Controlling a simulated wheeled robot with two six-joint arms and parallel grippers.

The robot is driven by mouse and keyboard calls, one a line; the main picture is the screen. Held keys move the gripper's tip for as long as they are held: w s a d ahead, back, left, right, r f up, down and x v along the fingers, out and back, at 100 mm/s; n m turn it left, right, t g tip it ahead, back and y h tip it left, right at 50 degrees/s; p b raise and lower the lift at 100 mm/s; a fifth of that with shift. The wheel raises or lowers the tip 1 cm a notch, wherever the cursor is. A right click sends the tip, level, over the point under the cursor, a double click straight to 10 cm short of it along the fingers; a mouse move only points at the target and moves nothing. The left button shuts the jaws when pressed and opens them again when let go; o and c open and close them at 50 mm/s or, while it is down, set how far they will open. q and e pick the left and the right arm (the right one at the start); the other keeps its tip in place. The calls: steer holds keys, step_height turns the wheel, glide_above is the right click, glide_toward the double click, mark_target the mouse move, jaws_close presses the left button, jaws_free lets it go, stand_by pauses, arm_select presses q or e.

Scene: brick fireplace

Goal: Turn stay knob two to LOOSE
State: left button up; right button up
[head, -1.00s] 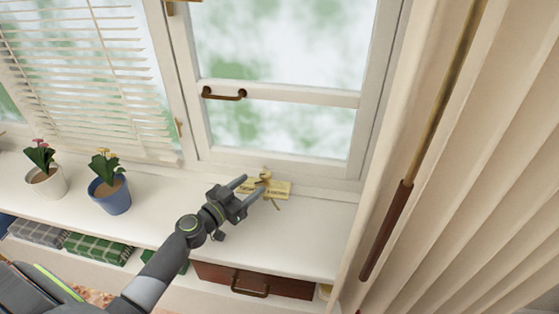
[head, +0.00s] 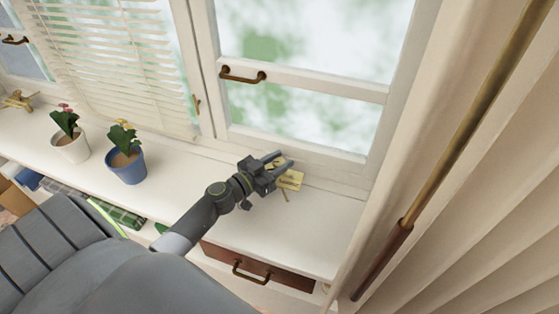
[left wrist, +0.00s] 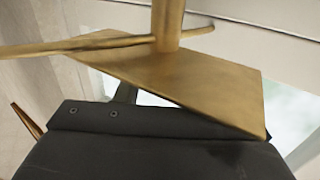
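In the left wrist view a brass post (left wrist: 167,22), a thin brass bar (left wrist: 95,45) and the plate (left wrist: 195,85) are close by, above the dark gripper body. I cannot tell whether a finger touches the brass. My right gripper is not in view.
Another brass fitting (head: 19,101) sits on the sill at far left. A blue pot (head: 127,168) and a white pot (head: 73,148) with flowers stand left of my arm. A cream curtain (head: 470,210) closes off the right. The sill (head: 315,225) right of the gripper is clear.

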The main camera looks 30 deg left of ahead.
arm_select(q)
steer(key=c, duration=0.5)
